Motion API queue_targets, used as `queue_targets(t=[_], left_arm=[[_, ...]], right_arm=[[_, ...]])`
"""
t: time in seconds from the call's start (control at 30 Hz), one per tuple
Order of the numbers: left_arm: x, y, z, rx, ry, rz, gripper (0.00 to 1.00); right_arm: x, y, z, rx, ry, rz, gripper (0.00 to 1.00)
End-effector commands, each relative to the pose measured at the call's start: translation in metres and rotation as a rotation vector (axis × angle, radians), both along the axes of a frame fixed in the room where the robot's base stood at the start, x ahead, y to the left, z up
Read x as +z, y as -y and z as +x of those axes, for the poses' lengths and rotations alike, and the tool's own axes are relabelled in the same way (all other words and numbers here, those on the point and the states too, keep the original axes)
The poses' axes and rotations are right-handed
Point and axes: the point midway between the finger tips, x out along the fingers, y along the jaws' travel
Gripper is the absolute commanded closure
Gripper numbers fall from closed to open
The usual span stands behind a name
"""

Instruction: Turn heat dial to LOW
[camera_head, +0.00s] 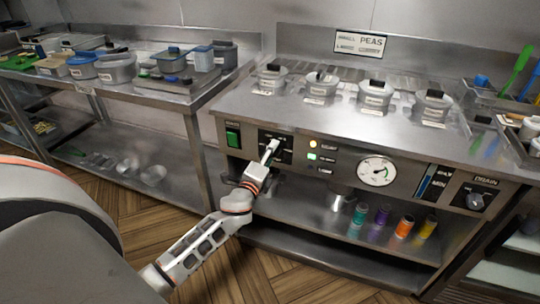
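A black control plate (284,155) is on the front panel of the steel range, between a green switch and the indicator lights. Its small markings are too small to read, and my gripper covers its middle, so any dial there and its setting are hidden. My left gripper (270,151) reaches up from the lower left, with its narrow light fingertips in front of this plate, touching or very near it. I cannot tell whether the fingers are open or shut on a dial. My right gripper is not in view.
The front panel (223,156) also carries a green switch (233,135), lit indicators (313,144), a round gauge (376,171) and a DRAIN knob (475,201). Several lidded containers stand on top. A lower shelf holds colored bottles (404,228). A side counter (178,96) stands left.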

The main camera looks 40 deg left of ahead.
Motion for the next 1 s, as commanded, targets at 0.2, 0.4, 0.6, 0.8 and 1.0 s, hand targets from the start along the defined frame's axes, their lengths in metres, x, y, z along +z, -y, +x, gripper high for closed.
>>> queue_targets(t=[0.2, 0.4, 0.6, 0.8, 1.0], left_arm=[[0.0, 0.0, 0.0, 0.0, 0.0, 0.0, 0.51], [-0.001, 0.004, -0.016, 0.0, -0.002, -0.001, 0.51], [-0.001, 0.014, -0.055, 0.0, -0.003, -0.001, 0.51], [0.001, 0.023, -0.091, 0.001, -0.002, -0.001, 0.51], [0.002, 0.029, -0.112, 0.0, 0.0, -0.001, 0.51]], right_arm=[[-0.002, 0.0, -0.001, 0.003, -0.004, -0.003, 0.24], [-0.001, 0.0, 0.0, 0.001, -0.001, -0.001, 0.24], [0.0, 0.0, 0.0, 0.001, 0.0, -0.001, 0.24], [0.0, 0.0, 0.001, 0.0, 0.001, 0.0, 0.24], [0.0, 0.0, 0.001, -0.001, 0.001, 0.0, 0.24]])
